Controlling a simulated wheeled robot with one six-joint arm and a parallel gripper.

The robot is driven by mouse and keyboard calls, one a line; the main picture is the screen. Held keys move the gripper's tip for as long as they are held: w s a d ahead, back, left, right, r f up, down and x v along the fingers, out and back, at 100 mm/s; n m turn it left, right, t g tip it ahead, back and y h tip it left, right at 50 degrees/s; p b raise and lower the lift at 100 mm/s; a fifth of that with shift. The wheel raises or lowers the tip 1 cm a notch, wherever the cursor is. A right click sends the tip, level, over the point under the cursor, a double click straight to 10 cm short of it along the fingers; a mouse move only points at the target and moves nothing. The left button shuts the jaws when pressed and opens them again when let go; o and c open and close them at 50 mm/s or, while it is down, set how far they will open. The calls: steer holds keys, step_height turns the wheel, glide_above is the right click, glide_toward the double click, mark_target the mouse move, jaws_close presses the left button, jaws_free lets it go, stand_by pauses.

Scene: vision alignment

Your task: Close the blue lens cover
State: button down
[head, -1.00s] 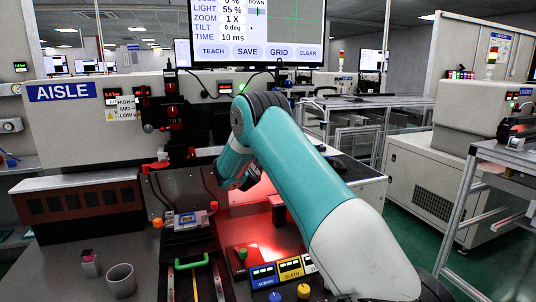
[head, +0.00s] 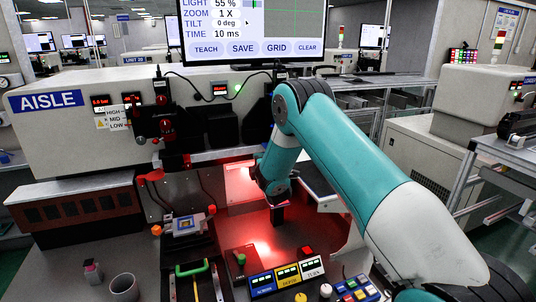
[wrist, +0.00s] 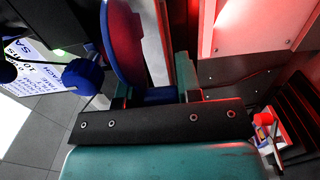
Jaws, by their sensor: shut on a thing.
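The blue lens cover (wrist: 124,42) shows in the wrist view as a thin round disc seen nearly edge-on, tinted red by the light. A blue part (wrist: 160,95) at its lower end sits between the two dark fingers of my gripper (wrist: 158,97), which is shut on it. The fingers hide part of the grip. In the head view my gripper (head: 272,190) is low over the red-lit station, and its fingertips are hard to make out. I cannot pick out the cover in the head view.
A blue knob (wrist: 82,76) is left of the cover. A grey cup (head: 123,287) stands at lower left. A monitor (head: 265,30) hangs behind.

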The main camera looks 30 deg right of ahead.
steer(key=shift+a, duration=0.1)
stand_by(0.3)
steer(key=c, duration=0.8)
jaws_free()
steer(key=shift+s, duration=0.1)
steer(key=b+v, duration=1.7)
steer(key=shift+s, duration=0.1)
